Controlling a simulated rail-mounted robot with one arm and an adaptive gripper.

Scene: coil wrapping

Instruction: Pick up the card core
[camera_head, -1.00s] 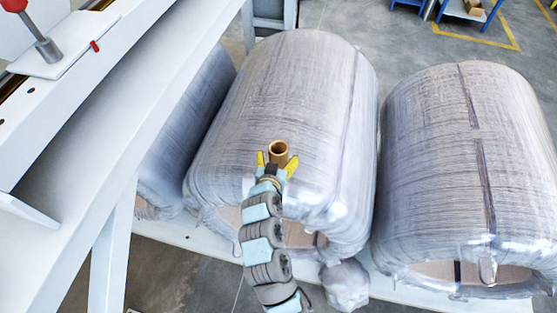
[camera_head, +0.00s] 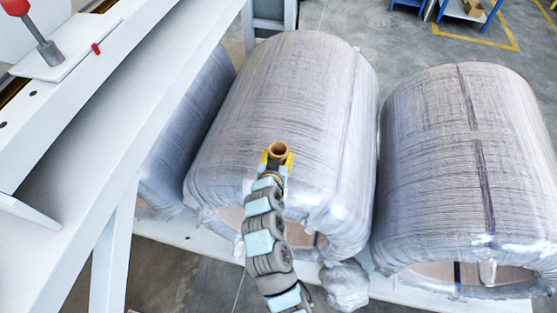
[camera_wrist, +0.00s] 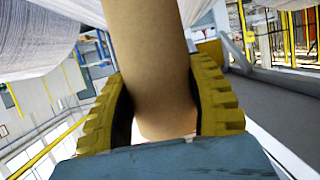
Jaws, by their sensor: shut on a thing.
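The card core (camera_head: 279,150) is a brown cardboard tube with an open end, seen in the head view in front of the middle wrapped coil. My gripper (camera_head: 278,158) has yellow fingers closed against the sides of the core. In the wrist view the core (camera_wrist: 150,75) runs from the top edge down between the two ridged yellow fingers of my gripper (camera_wrist: 165,100). The fingers bend around it on both sides. I cannot tell whether the core touches the coil behind it.
Large film-wrapped coils stand close around: the middle coil (camera_head: 290,110), the right coil (camera_head: 465,160) and a partly hidden one (camera_head: 180,150) at left. A white machine frame (camera_head: 120,110) fills the left side. Crumpled film (camera_head: 345,285) hangs below. Open floor (camera_head: 390,50) lies behind.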

